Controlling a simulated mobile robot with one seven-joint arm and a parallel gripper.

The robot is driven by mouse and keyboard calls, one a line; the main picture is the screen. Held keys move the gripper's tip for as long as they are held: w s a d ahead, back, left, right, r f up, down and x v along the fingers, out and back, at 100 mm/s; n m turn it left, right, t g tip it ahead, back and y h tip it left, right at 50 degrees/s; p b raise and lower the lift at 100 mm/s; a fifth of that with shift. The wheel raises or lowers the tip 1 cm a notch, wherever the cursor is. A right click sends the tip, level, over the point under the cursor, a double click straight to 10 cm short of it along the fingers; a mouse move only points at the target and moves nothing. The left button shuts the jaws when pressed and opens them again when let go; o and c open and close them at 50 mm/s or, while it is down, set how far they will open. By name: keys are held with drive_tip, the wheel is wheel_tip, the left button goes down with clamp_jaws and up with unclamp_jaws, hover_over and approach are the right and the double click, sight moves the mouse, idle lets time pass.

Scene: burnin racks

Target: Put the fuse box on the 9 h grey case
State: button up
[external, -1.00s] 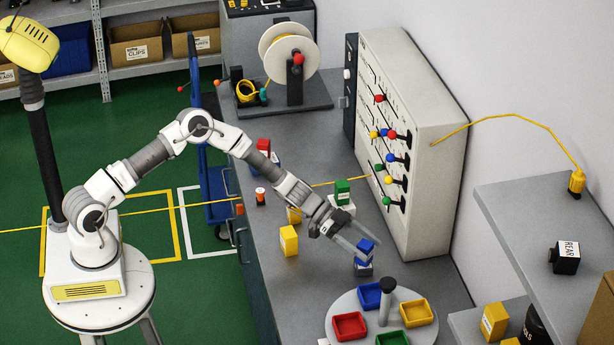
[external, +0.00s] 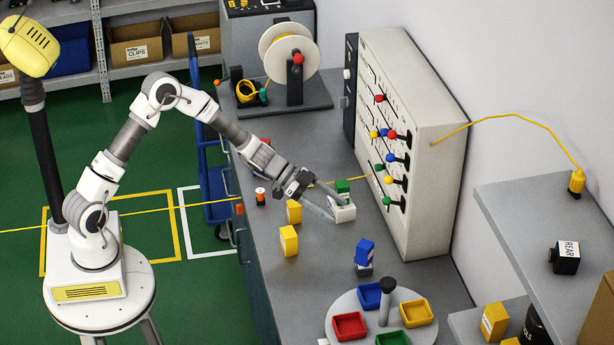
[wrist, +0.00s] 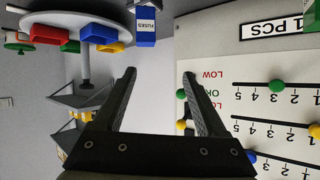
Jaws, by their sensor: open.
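The fuse box (external: 365,249) is blue, with a white label reading FUSES in the wrist view (wrist: 146,24). In the external view it stands, slightly turned, on top of a small grey case (external: 363,269) on the bench. No hour marking on that case is readable. My gripper (external: 343,208) is open and empty, up and to the left of the fuse box and clear of it. In the wrist view my fingers (wrist: 157,75) are spread with nothing between them. A pale case (external: 342,213) with a green box (external: 343,187) on it is partly behind my fingers.
A round stand (external: 340,300) with red, blue, yellow and green trays is in front of the fuse box. The panel (external: 430,200) with coloured knobs stands at the right. Yellow boxes (external: 289,240) stand at the left. Bare bench lies between them and the fuse box.

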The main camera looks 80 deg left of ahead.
drive_tip(key=s+a+r+n+y, duration=0.25)
drive_tip(key=s+r+y, duration=0.25)
drive_tip(key=s+r, duration=0.3)
drive_tip(key=s+a+r+n+y, duration=0.25)
drive_tip(key=s+r+y, duration=0.3)
drive_tip(key=r, duration=0.45)
drive_tip(key=s+d+n+g+h, duration=0.1)
drive_tip(key=s+d+g, duration=0.1)
drive_tip(key=s, duration=1.2)
drive_tip(key=s+d+n+g+h, duration=0.2)
drive_tip(key=s+d, duration=0.3)
drive_tip(key=s, duration=0.9)
drive_tip(key=shift+f+g, duration=0.3)
drive_tip(key=shift+f, duration=0.1)
